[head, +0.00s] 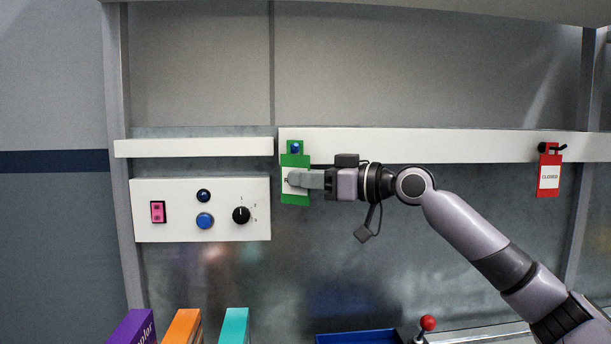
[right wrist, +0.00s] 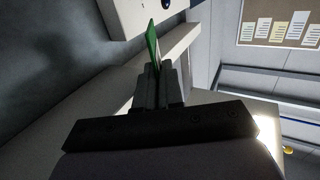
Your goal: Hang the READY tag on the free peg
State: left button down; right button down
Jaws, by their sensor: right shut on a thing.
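The green tag (head: 295,160) is upright at the left end of the long white rail. Its white label is mostly covered by my fingers, so the word cannot be read. A blue peg (head: 295,147) shows at the opening in the tag's top; I cannot tell whether the tag rests on it. My right gripper (head: 292,181) is shut on the tag's lower part, reaching in from the right. The tag also shows as a thin green edge between the fingers in the right wrist view (right wrist: 153,45). My left gripper is not in view.
A red CLOSED tag (head: 549,175) hangs from a black peg at the rail's right. A white control panel (head: 180,227) with switch, buttons and knob is left of the green tag. Below are several coloured boxes (head: 235,327), a blue tray (head: 355,337) and a red-knobbed lever (head: 428,323).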

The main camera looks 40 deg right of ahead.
dwell(0.4)
jog(key=c, duration=1.2)
grip_release()
jog(key=b+v, duration=0.4)
jog(key=v, duration=0.3)
jog(key=shift+s+b, duration=0.1)
jog(key=shift+b, duration=0.2)
